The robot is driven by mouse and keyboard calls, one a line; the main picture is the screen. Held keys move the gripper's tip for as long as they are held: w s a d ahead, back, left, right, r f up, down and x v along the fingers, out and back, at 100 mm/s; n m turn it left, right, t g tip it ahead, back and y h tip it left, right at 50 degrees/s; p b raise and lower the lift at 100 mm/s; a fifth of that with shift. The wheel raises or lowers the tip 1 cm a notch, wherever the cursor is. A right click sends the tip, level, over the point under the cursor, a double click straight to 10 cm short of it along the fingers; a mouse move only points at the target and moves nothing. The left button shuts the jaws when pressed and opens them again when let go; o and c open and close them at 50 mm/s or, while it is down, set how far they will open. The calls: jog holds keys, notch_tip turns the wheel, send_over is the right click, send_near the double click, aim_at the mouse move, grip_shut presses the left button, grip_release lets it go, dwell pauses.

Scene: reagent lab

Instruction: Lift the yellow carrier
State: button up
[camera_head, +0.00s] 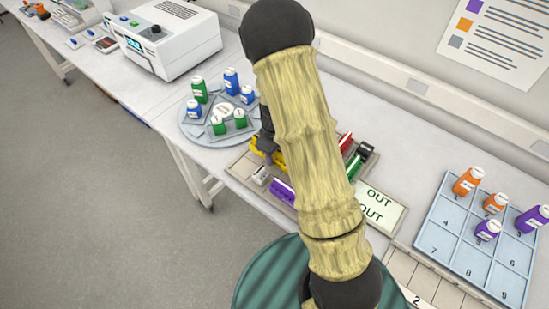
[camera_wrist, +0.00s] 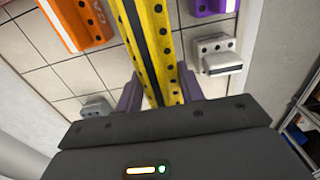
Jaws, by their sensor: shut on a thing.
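The yellow carrier (camera_wrist: 150,35) is a long bar with a dark groove and dark holes, running up the middle of the wrist view. My gripper (camera_wrist: 157,92) is shut on it, one dark purple finger on each side. In the head view the yellow carrier (camera_head: 257,156) shows only in part at the tray's back left. My gripper (camera_head: 267,141) is above it, mostly hidden behind my arm. I cannot tell whether the carrier is clear of the tray.
Grey blocks (camera_wrist: 216,53) and an orange carrier (camera_wrist: 73,22) are close by. A purple carrier (camera_head: 282,191) and green carrier (camera_head: 355,168) sit on the tray. A round rack of bottles (camera_head: 203,136) stands left, a numbered bottle grid (camera_head: 452,232) right.

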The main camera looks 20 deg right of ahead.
notch_tip(320, 180, up, 7)
jog(key=shift+r+b, duration=0.1)
jog(key=shift+b, duration=0.4)
dwell(0.3)
